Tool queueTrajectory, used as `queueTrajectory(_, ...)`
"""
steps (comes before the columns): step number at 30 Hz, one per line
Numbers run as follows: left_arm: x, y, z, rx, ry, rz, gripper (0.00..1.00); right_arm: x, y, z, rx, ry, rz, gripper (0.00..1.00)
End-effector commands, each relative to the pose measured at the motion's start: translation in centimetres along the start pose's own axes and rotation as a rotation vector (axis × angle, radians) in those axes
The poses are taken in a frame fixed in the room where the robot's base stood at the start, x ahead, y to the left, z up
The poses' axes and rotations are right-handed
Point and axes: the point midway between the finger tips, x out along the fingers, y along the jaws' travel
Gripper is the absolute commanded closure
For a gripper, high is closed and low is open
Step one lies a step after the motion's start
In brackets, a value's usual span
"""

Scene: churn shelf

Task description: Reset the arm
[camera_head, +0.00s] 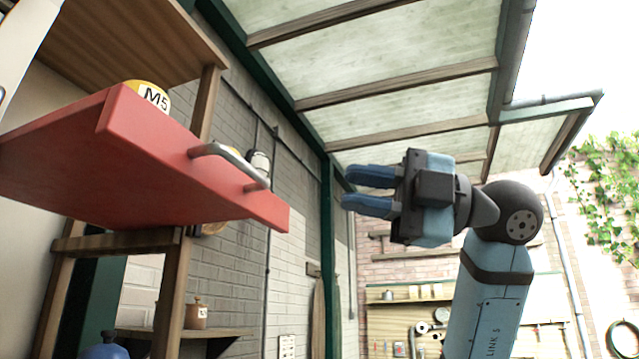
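My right gripper (348,190) is raised in mid-air, right of the picture's middle, with its two blue fingers pointing left. There is a clear gap between the fingers and nothing is in it, so it is open and empty. It is apart from the red drawer or tray (150,170) at the left, whose metal handle (230,165) faces toward the gripper's side. My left gripper does not show.
A yellow container marked M5 (150,96) stands on the red drawer. A wooden shelf frame (172,290) supports that side, with a small brown jar (197,314) lower down. A tool board (400,325) hangs on the back wall. Roof beams (400,85) run overhead.

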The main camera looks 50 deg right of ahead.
Motion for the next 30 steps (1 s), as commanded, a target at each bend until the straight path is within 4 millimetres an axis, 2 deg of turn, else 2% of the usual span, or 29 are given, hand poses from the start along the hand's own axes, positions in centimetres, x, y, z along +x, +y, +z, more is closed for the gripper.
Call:
queueTrajectory(5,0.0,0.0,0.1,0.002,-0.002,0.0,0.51,-0.9,0.0,0.0,0.0,0.0,0.0,0.78)
queueTrajectory(23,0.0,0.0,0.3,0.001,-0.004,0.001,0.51,-0.7,-0.1,0.0,0.0,0.006,-0.003,0.78)
queueTrajectory(26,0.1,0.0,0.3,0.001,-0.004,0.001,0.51,0.7,-1.3,0.2,0.001,0.055,-0.024,0.78)
queueTrajectory(30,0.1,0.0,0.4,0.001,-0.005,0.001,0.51,4.9,-5.3,0.6,0.017,0.236,-0.066,0.78)
